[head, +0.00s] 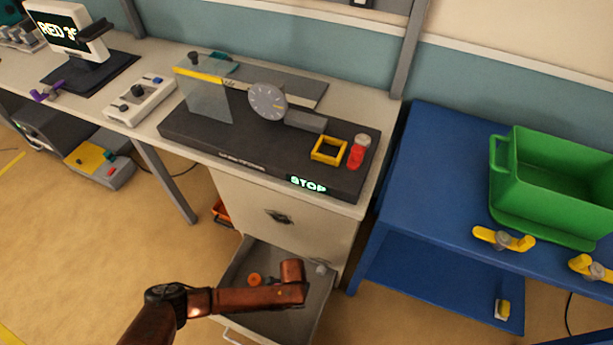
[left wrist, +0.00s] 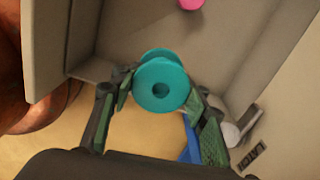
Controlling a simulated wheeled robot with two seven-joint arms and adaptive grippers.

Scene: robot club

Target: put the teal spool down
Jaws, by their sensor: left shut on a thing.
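A teal spool (left wrist: 161,84) with a dark centre hole is held between the fingers of my left gripper (left wrist: 160,88) in the left wrist view. The fingers press on its two sides. Grey panels like the walls of a drawer lie behind and beside it. I cannot tell how far the spool is from any surface. In the head view my left arm reaches over the open drawer (head: 318,289) under the bench, and its gripper and the spool are hidden. My right gripper is in neither view.
An orange round piece (head: 255,279) lies in the drawer. A pink piece (left wrist: 190,3) shows at the top of the left wrist view. A blue table (head: 425,165) with a green crate (head: 508,165) is at the right.

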